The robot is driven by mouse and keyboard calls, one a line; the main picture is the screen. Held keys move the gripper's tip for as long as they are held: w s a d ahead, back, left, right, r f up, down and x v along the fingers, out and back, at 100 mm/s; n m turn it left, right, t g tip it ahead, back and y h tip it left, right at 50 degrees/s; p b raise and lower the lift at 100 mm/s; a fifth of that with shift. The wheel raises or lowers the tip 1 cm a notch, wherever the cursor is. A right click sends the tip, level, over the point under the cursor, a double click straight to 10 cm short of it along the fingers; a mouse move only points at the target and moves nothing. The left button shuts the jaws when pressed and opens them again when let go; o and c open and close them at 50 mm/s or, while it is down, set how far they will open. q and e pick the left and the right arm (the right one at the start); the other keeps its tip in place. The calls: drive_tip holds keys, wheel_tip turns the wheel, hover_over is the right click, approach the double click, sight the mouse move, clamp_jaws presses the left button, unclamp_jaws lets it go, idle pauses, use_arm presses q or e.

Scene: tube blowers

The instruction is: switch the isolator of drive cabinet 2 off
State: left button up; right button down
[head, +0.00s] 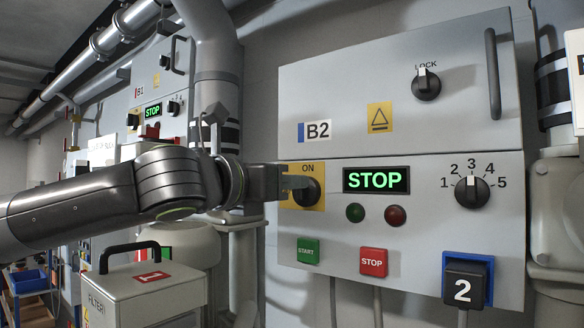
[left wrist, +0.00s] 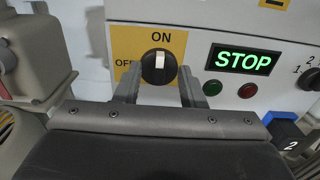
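Drive cabinet 2, labelled B2 (head: 400,150), fills the right of the head view. Its isolator is a black rotary knob (head: 312,194) on a yellow plate marked ON at the top. In the left wrist view the knob (left wrist: 158,66) has its white mark upright towards ON, with OFF to its left. My left gripper (head: 293,184) is in front of the knob and partly hides it. In the left wrist view its two fingers (left wrist: 160,88) stand apart, one on either side of the knob. Contact with the knob cannot be told. My right gripper is out of view.
The lit STOP display (head: 376,180) is right of the isolator, with START (head: 308,250) and STOP (head: 373,262) buttons below. A selector dial (head: 472,190) points to 3. A FILTER box (head: 155,290) stands below my left arm. Cabinet B1 (head: 150,88) is behind left.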

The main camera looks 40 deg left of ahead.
sight(303, 192)
use_arm(q)
drive_tip(key=shift+w+a+p, duration=0.15)
drive_tip(key=shift+w+p, duration=0.5)
drive_tip(key=shift+w, duration=0.6)
clamp_jaws()
